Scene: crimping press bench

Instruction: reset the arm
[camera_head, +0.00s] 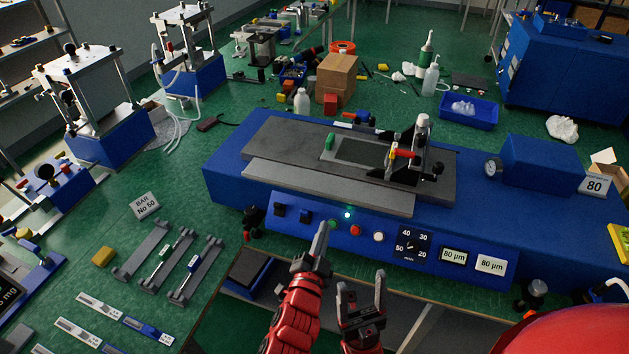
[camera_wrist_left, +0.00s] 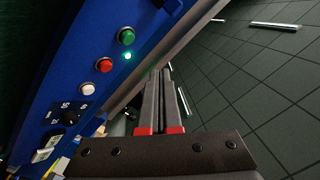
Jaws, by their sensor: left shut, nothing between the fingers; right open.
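My left gripper (camera_head: 324,228) is in front of the blue press's control panel, its fingers closed together and empty. In the left wrist view its fingers (camera_wrist_left: 167,75) point past the panel edge, with the green button (camera_wrist_left: 126,36) and red button (camera_wrist_left: 104,65) to their left. I cannot tell whether the fingertips touch the panel. A small green light glows on the panel (camera_head: 347,214). My right gripper (camera_head: 363,285) is open and empty, lower and to the right of the left one, in front of the bench edge.
The blue press (camera_head: 225,178) carries a grey plate with a clamp frame (camera_head: 425,150). A white button (camera_head: 378,236) and dial (camera_head: 412,245) sit on its panel. Grey fixtures (camera_head: 145,250) lie on the green bench at left. A blue tray (camera_head: 468,112) stands behind the press.

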